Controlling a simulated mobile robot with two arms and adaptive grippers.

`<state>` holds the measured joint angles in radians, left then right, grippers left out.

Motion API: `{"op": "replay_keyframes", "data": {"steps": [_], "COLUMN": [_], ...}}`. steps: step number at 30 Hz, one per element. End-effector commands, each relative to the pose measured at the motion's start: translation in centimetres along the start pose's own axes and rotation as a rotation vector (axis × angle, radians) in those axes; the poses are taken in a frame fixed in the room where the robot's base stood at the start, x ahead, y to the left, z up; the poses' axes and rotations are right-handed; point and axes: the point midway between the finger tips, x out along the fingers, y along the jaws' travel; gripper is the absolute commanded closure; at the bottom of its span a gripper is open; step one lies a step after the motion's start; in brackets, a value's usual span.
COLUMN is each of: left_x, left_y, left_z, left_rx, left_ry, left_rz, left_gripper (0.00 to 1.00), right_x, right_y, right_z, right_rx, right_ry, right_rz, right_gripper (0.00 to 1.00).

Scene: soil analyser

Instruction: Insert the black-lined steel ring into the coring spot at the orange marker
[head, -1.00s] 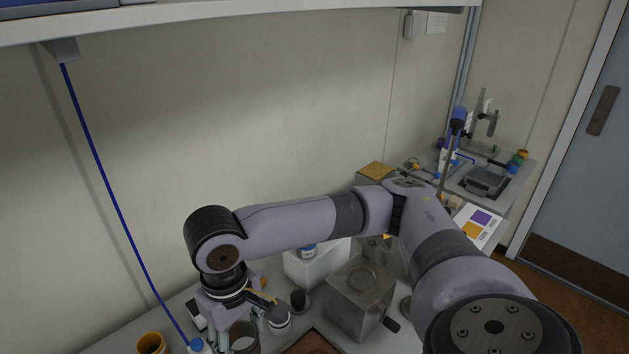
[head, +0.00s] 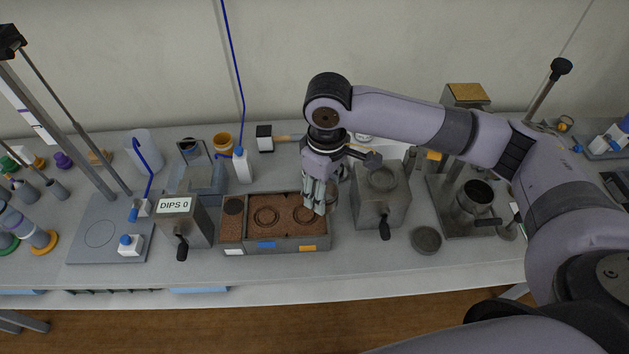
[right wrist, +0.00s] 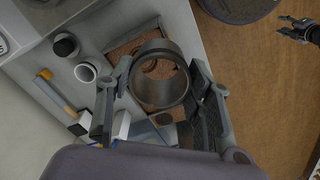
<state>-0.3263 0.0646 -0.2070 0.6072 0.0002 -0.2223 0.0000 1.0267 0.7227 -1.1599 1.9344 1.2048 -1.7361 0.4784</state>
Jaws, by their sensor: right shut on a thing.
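The steel ring (right wrist: 160,92) with a dark inside is held between the fingers of my right gripper (right wrist: 160,108) in the right wrist view. In the head view my right gripper (head: 318,203) points down over the right end of the soil tray (head: 283,243), and its fingers and arm mostly hide the ring. The tray has two round coring marks in brown soil. The orange marker (head: 308,247) is on the tray's front wall, below the right coring spot (head: 301,216). My left gripper (right wrist: 295,28) shows small and dark at the upper right of the right wrist view.
A blue marker (head: 266,245) is on the tray's front left of the orange one. A steel box (head: 381,206) with a handle stands close right of the tray. A "DIPS 0" box (head: 177,226) stands left. The bench front is clear before the tray.

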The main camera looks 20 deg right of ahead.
Motion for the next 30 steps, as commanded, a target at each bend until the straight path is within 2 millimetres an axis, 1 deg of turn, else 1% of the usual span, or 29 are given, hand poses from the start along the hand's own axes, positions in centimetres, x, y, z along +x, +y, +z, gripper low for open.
{"op": "replay_keyframes", "data": {"steps": [1,6,9,12,15,18,22,25,30], "left_x": [-1.0,-2.7,-3.6,-4.4,-5.0,-5.3,-5.5,-5.5,-5.4], "left_y": [-0.7,-2.4,-2.9,-3.0,-2.9,-2.3,-1.3,-0.9,-1.1], "left_z": [-0.7,-3.1,-4.3,-4.6,-4.2,-3.2,-2.1,-1.9,-2.3], "left_rx": [0.001,-0.003,-0.004,-0.004,-0.003,-0.001,0.000,0.002,0.002], "left_ry": [0.008,0.044,0.061,0.064,0.057,0.044,0.025,0.022,0.028], "left_rz": [-0.009,-0.028,-0.035,-0.037,-0.035,-0.028,-0.016,-0.012,-0.014], "left_gripper": [0.60,0.60,0.60,0.60,0.60,0.60,0.60,0.60,0.60], "right_x": [0.1,2.5,4.1,5.7,7.1,8.2,9.0,9.2,9.2], "right_y": [0.1,1.2,1.7,2.1,2.3,2.4,2.5,2.6,2.6], "right_z": [-1.0,-3.6,-4.8,-5.5,-6.0,-6.2,-6.3,-6.3,-6.3], "right_rx": [-0.089,-0.431,-0.633,-0.820,-0.976,-1.091,-1.176,-1.198,-1.199], "right_ry": [-0.003,-0.003,-0.002,-0.003,-0.002,0.000,0.001,0.001,0.001], "right_rz": [-0.004,-0.005,-0.005,-0.006,-0.005,-0.003,-0.001,0.000,0.001], "right_gripper": [0.77,0.77,0.77,0.77,0.77,0.77,0.77,0.77,0.77]}}
